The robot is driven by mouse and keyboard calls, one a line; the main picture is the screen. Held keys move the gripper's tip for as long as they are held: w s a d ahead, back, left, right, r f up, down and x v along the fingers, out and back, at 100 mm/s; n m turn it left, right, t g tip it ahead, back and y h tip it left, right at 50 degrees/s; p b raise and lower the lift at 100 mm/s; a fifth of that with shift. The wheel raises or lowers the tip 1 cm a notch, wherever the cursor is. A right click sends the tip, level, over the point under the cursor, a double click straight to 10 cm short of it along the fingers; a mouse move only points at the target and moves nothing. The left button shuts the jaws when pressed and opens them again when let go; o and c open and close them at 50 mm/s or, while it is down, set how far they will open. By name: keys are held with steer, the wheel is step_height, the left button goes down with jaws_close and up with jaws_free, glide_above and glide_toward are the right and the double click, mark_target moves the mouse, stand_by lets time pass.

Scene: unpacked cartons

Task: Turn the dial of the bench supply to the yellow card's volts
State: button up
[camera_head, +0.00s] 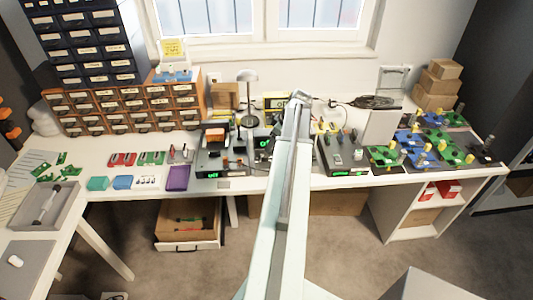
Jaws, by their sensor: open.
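A yellow card (172,49) with small writing, unreadable at this size, stands at the back above the drawer units. Several instruments with green displays stand on the bench: a dark unit (210,161) left of my arm, another (264,144) partly behind my arm, and a long unit (342,153) to its right. I cannot tell which is the bench supply. Small knobs show on them, but no dial setting is legible. My gripper (299,97) is at the arm's far end, over the back of the bench, open and small in view. I see nothing held in it.
A grey lamp (248,90) stands left of my gripper. Orange drawer units (125,108) fill the back left. Green and blue circuit boards (425,145) crowd the right. A purple box (177,178) and small parts lie at the front left. Cardboard boxes (438,82) are stacked back right.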

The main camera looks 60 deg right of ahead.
mark_target(265, 155)
steer(key=b+x, duration=0.6)
steer(key=x, duration=0.1)
steer(key=shift+f+b, duration=0.25)
steer(key=shift+b, duration=0.15)
steer(key=shift+w+f, duration=0.2)
steer(key=shift+f, duration=0.05)
steer(key=shift+r, duration=0.1)
jaws_close()
steer(key=shift+d, duration=0.15)
